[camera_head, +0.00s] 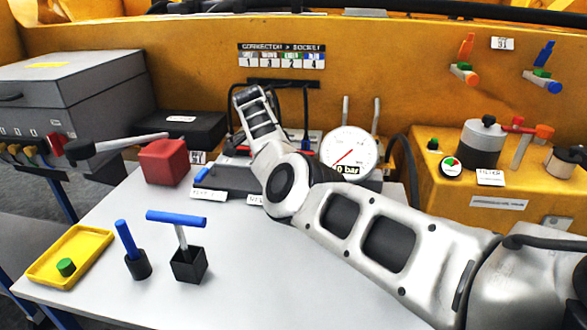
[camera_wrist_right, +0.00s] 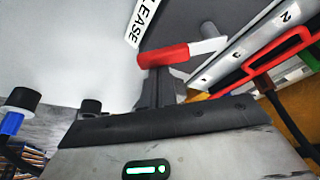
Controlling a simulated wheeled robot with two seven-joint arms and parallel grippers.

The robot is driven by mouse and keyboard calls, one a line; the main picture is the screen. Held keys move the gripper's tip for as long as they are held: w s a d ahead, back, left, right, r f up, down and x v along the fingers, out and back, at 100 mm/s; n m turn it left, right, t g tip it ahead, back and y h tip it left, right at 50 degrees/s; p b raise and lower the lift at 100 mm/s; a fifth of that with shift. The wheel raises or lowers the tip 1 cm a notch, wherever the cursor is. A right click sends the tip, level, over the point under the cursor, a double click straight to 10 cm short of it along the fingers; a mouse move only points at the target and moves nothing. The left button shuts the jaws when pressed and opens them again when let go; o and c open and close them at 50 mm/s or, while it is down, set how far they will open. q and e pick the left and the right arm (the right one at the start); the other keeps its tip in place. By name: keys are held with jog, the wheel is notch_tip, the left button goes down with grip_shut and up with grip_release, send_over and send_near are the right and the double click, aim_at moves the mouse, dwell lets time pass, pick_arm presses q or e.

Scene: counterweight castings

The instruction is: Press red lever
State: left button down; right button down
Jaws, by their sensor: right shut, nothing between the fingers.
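The red lever (camera_wrist_right: 163,55), a short red sleeve on a pale metal rod, shows in the right wrist view just past my fingertips. My right gripper (camera_wrist_right: 160,84) is shut with nothing between its dark fingers. Its fingertips look close to the red sleeve; whether they touch it I cannot tell. In the head view my right arm reaches over the gauge unit (camera_head: 226,176) in the middle of the table and hides most of it, and I cannot make out the lever or the fingertips there. My left gripper is not in view.
A pressure gauge (camera_head: 348,152) stands right of my wrist. A red block (camera_head: 164,161) with a black-gripped bar stands left. A blue T-handle (camera_head: 176,218), a blue peg (camera_head: 126,240) and a yellow tray (camera_head: 82,240) are on the near left of the table. The front middle is clear.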

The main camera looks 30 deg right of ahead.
jog(key=shift+a+m, duration=0.55)
jog(key=shift+m, duration=0.15)
jog(key=shift+a, duration=1)
jog(key=shift+w+a+p, duration=0.35)
jog(key=shift+a+p, duration=0.1)
jog(key=shift+a, duration=0.35)
jog(key=shift+w+a, duration=0.15)
jog(key=shift+a, duration=0.05)
